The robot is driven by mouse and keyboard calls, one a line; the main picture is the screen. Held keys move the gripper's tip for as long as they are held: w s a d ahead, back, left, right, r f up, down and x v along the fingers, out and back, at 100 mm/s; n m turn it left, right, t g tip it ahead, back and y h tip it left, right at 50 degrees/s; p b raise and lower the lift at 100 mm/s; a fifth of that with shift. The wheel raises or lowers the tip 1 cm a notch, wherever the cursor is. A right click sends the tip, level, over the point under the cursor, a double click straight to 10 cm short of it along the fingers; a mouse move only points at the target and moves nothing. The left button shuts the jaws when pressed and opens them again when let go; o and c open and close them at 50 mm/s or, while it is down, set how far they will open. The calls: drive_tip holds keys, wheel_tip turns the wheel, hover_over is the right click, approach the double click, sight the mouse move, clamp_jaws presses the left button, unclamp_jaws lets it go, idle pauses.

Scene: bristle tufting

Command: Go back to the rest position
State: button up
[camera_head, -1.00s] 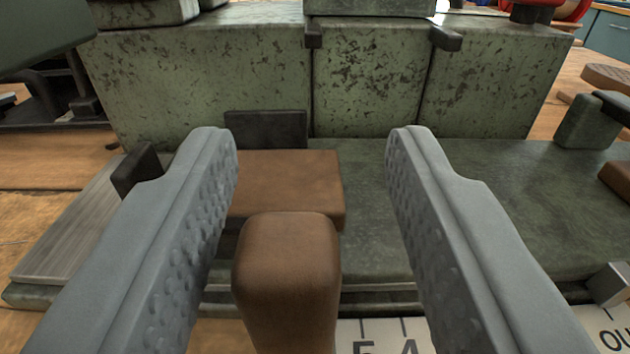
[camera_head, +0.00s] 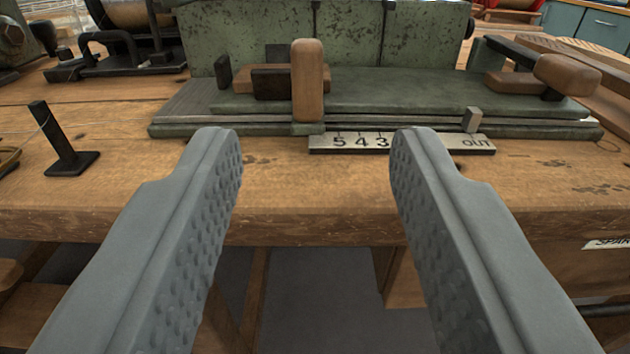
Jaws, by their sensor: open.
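My gripper (camera_head: 315,145) is open, with its two grey fingers wide apart and nothing between them. It is in front of the wooden workbench (camera_head: 280,215), clear of it and of the machine. Behind it on the bench stands the green tufting machine (camera_head: 430,90). An upright brown handle (camera_head: 308,80) rises at the machine's front, in front of a brown block (camera_head: 335,78). A scale plate (camera_head: 410,148) marked 5 4 3 and OUT lies along the machine's front edge.
A black post on a foot (camera_head: 62,150) stands on the bench at left. A black frame with a roll (camera_head: 125,50) is behind it. A brown knob (camera_head: 568,76) sticks out at the machine's right. The space below the bench's front edge shows grey floor (camera_head: 330,295).

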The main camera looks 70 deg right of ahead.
drive_tip(key=shift+a, duration=0.2)
idle(0.3)
drive_tip(key=s+a+r+n+t+y, duration=0.3)
drive_tip(key=s+a+r+t+y, duration=0.4)
drive_tip(key=r, duration=0.7)
drive_tip(key=s+a+r+n+t+y, duration=0.2)
drive_tip(key=s+a+r+n+t, duration=0.25)
drive_tip(key=s+r, duration=0.65)
drive_tip(key=s+a+r+n+t+y, duration=0.1)
drive_tip(key=s+a+r+n+y, duration=0.15)
drive_tip(key=s, duration=0.45)
drive_tip(key=s+a+r+n+t+y, duration=0.1)
drive_tip(key=s+a+r+n+y, duration=0.2)
drive_tip(key=s, duration=0.5)
drive_tip(key=s+a+f+g+y, duration=0.1)
drive_tip(key=s+f, duration=0.1)
drive_tip(key=s, duration=0.6)
drive_tip(key=s+a+f+n+g+y, duration=0.1)
drive_tip(key=s+f, duration=0.2)
drive_tip(key=s, duration=0.5)
drive_tip(key=shift+a, duration=0.15)
drive_tip(key=shift+w+y, duration=0.1)
drive_tip(key=shift+y, duration=0.15)
